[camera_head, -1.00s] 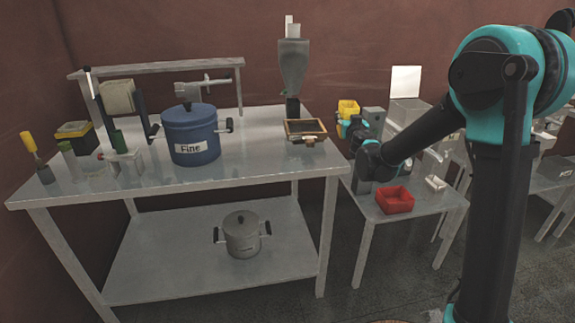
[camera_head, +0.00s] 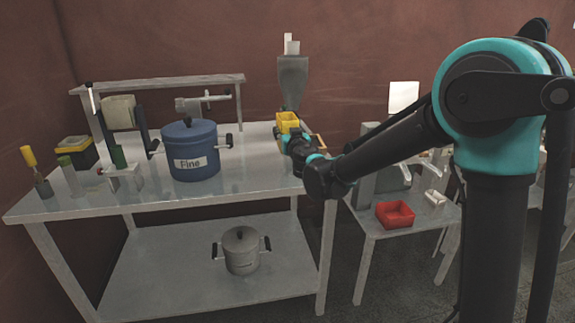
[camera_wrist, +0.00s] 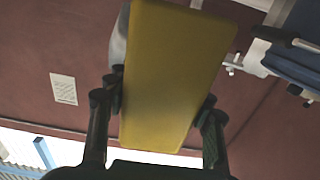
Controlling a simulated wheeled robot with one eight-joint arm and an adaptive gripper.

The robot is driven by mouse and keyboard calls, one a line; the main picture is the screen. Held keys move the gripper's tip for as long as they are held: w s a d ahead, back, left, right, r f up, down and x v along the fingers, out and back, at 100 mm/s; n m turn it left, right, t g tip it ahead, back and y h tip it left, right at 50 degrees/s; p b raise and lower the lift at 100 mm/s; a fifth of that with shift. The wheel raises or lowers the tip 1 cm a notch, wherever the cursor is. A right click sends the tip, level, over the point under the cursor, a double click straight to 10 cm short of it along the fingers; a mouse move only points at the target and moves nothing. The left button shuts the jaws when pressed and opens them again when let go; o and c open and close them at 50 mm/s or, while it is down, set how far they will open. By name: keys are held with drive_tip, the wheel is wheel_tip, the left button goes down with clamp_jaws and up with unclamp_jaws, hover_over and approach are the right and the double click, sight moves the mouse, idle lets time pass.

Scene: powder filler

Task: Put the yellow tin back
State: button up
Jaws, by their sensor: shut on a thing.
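The yellow tin (camera_head: 288,121) is an open-topped box held above the right end of the metal table, in front of the grey hopper. My gripper (camera_head: 284,136) is shut on it from the right side. In the wrist view the yellow tin (camera_wrist: 172,75) fills the middle, between the two fingers of my gripper (camera_wrist: 160,112). The tin looks about upright in the head view. My gripper and arm hide part of the wooden-framed tray (camera_head: 319,141) on the table.
A blue pot marked "Fine" (camera_head: 190,150) stands mid-table. The grey hopper (camera_head: 292,82) rises behind the tin. A red open box (camera_head: 395,214) sits on the lower side table. A yellow-and-black box (camera_head: 75,152) stands at the table's left. The table's front middle is clear.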

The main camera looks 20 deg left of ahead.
wheel_tip(320, 180, down, 12)
drive_tip(key=shift+f, duration=0.2)
idle(0.4)
drive_tip(key=o, duration=1.4)
drive_tip(key=shift+f, duration=0.1)
drive_tip(key=shift+c, duration=0.2)
drive_tip(key=shift+s+d, duration=0.15)
drive_tip(key=v, duration=1.1)
drive_tip(key=shift+s, duration=0.3)
